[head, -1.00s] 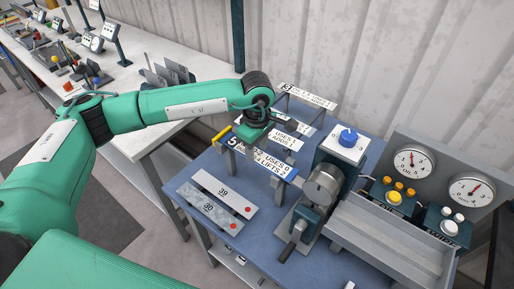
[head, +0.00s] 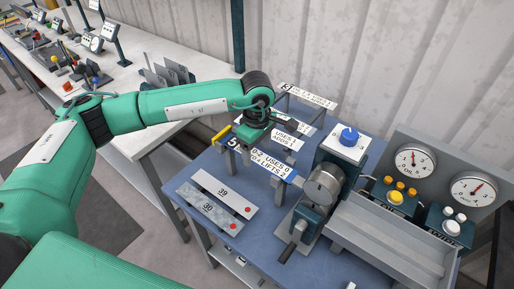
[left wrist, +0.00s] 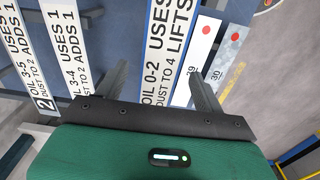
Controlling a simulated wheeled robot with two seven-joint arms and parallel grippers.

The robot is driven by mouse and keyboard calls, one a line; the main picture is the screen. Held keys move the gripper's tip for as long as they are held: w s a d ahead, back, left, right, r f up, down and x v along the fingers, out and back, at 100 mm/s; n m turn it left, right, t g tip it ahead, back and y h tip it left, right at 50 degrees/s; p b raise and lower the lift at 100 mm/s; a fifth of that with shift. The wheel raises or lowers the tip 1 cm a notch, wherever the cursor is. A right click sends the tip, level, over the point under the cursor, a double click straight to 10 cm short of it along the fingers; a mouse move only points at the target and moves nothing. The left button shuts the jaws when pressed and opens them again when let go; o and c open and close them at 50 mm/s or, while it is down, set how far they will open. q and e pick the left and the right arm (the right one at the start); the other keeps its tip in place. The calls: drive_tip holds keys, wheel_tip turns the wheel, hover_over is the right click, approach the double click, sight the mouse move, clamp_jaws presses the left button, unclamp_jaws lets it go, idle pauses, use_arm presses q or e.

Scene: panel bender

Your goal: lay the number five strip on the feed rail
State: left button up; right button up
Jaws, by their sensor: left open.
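The number five strip (head: 265,163) is a white labelled strip with a "5" at its left end and a blue edge. It lies raised on small grey posts at the front of a row of similar strips. In the left wrist view a strip reading "OIL 0-2 USES" (left wrist: 169,45) runs between my finger tips. My left gripper (head: 262,130) is above the strips' left part, open, with its two fingers (left wrist: 160,85) apart. I cannot tell how close they are to the strip. A long grey channel (head: 385,246) may be the feed rail; I cannot be sure. My right gripper is out of view.
Plates marked 39 (head: 224,191) and 30 (head: 208,208) lie on the blue table in front. A bender with a round drum (head: 324,185) and crank stands right of the strips. Gauges (head: 413,162) and buttons line the back right.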

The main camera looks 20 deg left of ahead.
sight(257, 156)
use_arm(q)
wheel_tip(257, 156, up, 14)
drive_tip(key=b, duration=0.4)
drive_tip(key=shift+f, duration=0.2)
